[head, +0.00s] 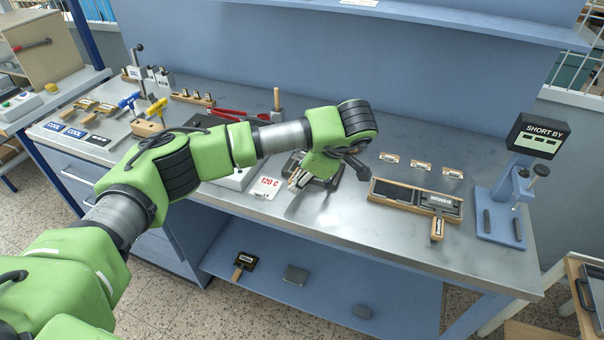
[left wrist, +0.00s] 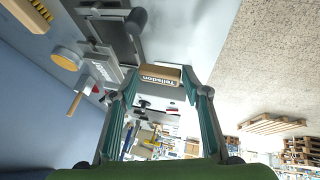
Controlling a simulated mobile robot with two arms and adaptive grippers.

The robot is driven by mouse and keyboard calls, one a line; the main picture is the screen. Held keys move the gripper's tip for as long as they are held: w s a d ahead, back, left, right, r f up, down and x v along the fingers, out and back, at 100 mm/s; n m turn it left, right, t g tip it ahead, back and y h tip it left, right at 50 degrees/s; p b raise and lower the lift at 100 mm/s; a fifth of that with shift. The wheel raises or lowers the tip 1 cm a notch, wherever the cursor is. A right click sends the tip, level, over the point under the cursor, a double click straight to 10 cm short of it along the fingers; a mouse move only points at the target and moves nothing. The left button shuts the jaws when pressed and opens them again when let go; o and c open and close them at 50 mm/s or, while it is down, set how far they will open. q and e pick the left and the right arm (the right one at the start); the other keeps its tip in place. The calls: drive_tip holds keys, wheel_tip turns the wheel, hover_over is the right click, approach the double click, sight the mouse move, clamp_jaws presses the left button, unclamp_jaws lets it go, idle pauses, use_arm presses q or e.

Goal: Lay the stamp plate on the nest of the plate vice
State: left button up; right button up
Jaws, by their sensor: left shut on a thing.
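My left gripper (head: 299,181) is over the middle of the bench. My right gripper is not in view.
A "120 C" card (head: 267,186) lies left of the gripper. Bare bench top (head: 330,213) lies in front.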

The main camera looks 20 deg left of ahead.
use_arm(q)
drive_tip(key=shift+f+b, duration=1.65)
drive_tip(key=shift+f, duration=0.3)
drive_tip(key=o, duration=1.5)
drive_tip(key=shift+f, duration=0.1)
drive_tip(key=v, duration=1.2)
